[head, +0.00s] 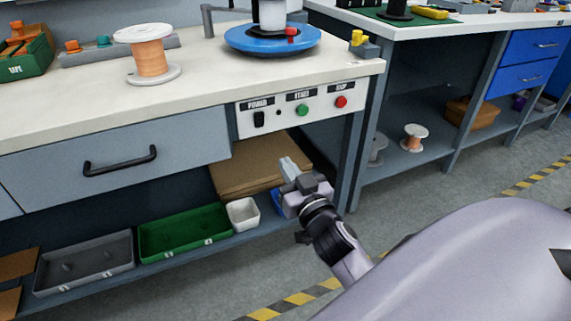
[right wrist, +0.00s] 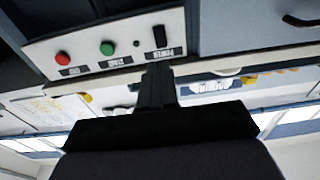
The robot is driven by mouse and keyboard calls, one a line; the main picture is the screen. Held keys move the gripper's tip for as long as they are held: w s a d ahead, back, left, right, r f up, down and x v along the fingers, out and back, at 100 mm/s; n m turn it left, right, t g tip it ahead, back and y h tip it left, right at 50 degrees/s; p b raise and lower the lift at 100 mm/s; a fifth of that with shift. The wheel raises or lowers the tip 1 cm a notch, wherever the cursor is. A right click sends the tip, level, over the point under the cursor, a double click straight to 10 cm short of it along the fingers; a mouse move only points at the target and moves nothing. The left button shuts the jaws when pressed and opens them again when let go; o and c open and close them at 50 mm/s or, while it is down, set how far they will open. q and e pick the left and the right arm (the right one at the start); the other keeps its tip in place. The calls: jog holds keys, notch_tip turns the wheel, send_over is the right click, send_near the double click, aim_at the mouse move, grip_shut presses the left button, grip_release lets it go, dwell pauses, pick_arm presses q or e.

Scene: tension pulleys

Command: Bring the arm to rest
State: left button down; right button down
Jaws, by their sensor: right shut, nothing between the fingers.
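My right gripper (head: 289,168) is in front of the workbench, below the control panel (head: 302,107), apart from it. Its fingers are together with nothing between them. In the right wrist view, the shut fingers (right wrist: 157,88) point at the panel, which appears upside down with a red button, a green button and a black switch. In the head view the panel carries a black power switch (head: 259,119), a green start button (head: 302,110) and a red stop button (head: 341,102). My left gripper is not in view.
The bench top (head: 210,75) holds a copper wire spool (head: 149,53) and a blue turntable (head: 272,40). A drawer with a black handle (head: 120,160) is at left. A low shelf holds a green tray (head: 185,234) and a white bin (head: 243,214). Open floor lies at right.

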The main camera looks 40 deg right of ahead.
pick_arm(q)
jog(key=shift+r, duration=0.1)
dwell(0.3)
